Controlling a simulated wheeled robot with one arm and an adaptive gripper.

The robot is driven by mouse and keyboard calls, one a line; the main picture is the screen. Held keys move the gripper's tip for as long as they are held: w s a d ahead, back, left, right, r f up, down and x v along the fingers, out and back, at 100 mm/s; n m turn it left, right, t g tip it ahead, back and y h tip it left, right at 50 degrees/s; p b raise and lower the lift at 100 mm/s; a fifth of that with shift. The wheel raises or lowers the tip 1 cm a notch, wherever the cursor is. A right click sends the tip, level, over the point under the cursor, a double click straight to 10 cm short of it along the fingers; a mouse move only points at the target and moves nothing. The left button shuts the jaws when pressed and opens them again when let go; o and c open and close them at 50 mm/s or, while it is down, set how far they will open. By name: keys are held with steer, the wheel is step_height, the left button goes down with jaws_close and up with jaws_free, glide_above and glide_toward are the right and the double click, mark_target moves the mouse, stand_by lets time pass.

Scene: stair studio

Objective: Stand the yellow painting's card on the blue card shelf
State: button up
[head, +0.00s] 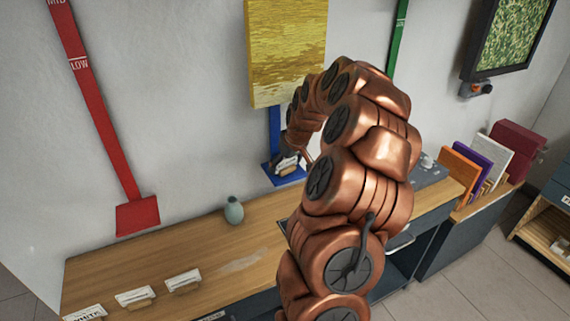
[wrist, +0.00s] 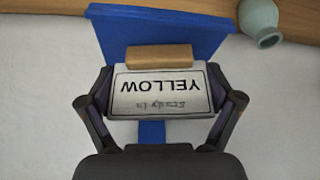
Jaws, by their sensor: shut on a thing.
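The yellow painting (head: 286,50) hangs on the wall in the head view. Below it is the blue card shelf (head: 290,178), partly hidden by my arm; it also shows in the wrist view (wrist: 215,25). My gripper (wrist: 162,105) is shut on a white card (wrist: 160,92) reading "YELLOW", upside down in the wrist view. A wooden block (wrist: 161,57) lies along the card's edge, over the shelf in the picture. I cannot tell whether the block or card touches the shelf. In the head view my gripper (head: 288,158) is small and partly hidden at the blue shelf.
A wooden counter (head: 215,262) runs below, with a grey-green vase (head: 234,211) and several cards in wooden holders, one of them here (head: 183,281). A red shelf (head: 138,215) is on the wall at left. Coloured panels (head: 470,165) stand in a box at right.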

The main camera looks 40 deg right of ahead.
steer(key=shift+f, duration=0.1)
steer(key=o, duration=1.2)
steer(key=v, duration=1.2)
